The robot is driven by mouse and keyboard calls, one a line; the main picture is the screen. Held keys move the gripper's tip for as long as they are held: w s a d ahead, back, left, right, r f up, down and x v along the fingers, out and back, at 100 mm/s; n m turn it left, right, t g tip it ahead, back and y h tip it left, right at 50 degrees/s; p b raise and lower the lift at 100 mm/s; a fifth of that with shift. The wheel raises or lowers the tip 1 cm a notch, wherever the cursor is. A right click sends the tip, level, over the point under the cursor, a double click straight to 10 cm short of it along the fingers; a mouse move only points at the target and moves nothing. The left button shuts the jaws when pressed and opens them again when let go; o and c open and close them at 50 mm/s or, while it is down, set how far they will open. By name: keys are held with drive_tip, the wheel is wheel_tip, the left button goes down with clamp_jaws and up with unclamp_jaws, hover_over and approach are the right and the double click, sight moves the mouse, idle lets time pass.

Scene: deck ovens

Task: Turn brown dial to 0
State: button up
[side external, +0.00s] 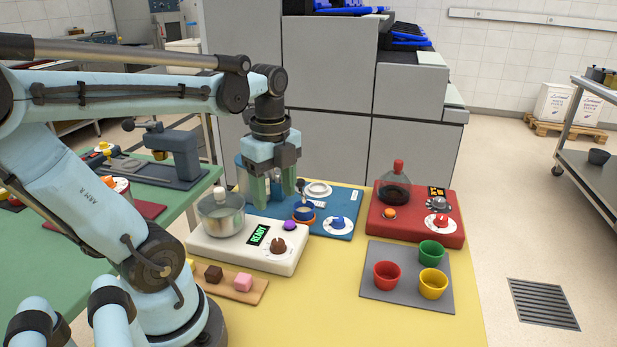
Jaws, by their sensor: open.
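The brown dial (278,246) sits at the right end of a white station (245,258), in front of a display (259,235) that reads READY in green. The dial's scale marks are too small to read. My gripper (274,205) points down, open, with two green fingers above and behind the white station. It is apart from the brown dial, higher in the picture and slightly left. Nothing shows between its fingers.
The white station also holds a metal pot (220,216) and a purple knob (290,225). Behind are a blue station with a blue dial (337,223) and a red station with a flask (395,185). A grey mat (378,304) holds three cups. A wooden board (222,289) holds small cubes.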

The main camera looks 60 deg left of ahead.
sight(278, 241)
drive_tip(key=shift+f, duration=5.65)
drive_tip(key=c, duration=1)
